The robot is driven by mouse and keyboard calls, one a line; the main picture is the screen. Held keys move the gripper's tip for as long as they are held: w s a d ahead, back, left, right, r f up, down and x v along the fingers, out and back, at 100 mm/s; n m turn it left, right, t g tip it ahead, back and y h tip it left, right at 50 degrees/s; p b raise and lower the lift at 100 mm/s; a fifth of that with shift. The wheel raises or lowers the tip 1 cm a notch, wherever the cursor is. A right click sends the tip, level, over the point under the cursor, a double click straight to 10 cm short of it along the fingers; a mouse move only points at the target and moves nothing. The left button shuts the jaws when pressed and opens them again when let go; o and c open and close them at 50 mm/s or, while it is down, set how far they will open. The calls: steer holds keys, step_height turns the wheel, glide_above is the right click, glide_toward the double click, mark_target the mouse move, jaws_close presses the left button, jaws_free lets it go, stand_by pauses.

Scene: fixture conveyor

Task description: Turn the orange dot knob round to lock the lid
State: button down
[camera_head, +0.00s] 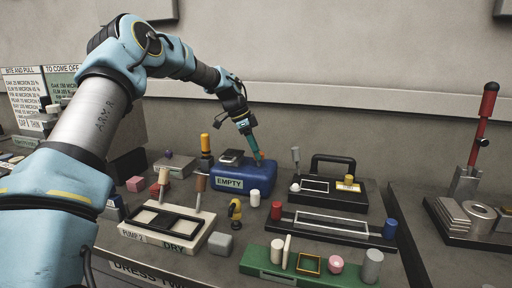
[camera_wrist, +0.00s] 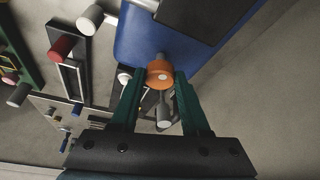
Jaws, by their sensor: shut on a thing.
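The orange knob (camera_wrist: 160,74) with a pale dot sits at the edge of the blue box in the wrist view. My gripper (camera_wrist: 160,82) has its two green fingers on either side of the knob and is shut on it. In the head view my gripper (camera_head: 257,158) reaches down at the right end of the blue box (camera_head: 228,184), which bears an "EMPTY" label. The knob is mostly hidden there behind the fingers. A dark item (camera_head: 231,156) lies on top of the box. The knob's turn angle is hard to tell.
A white cylinder (camera_head: 255,198) stands close in front of the box. A cream fixture (camera_head: 152,234) is at left front. Bench space around the box is tight.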

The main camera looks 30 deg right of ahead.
steer(key=shift+w+d+r+m, duration=0.1)
steer(key=shift+m, duration=0.4)
steer(key=shift+c, duration=1.9)
jaws_free()
steer(key=b+v, duration=0.2)
steer(key=v, duration=0.8)
steer(key=shift+w+r, duration=0.2)
steer(key=shift+r, duration=0.15)
